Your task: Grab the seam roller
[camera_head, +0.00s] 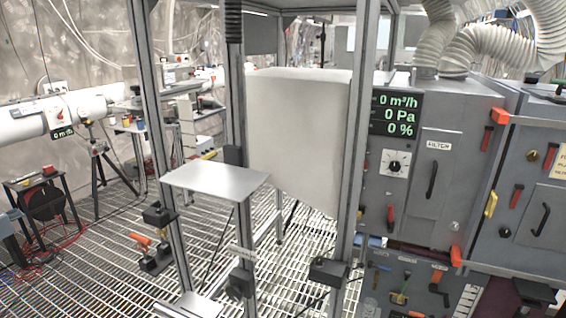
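I cannot make out a seam roller for certain. A small tool with a yellow-green handle (400,297) shows at the front of the grey cabinet's lower part, too small to identify. Orange-handled pieces (141,240) sit low by the left metal post, beside black fittings; I cannot tell what they are. Neither my left nor my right gripper can be made out in the head view.
A metal frame with upright posts (349,160) stands in front of me, with a bare metal shelf (214,179) and a white box (296,125). A grey filter cabinet (425,215) is at right. Grated floor (105,275) lies open at left, near a tripod (97,160).

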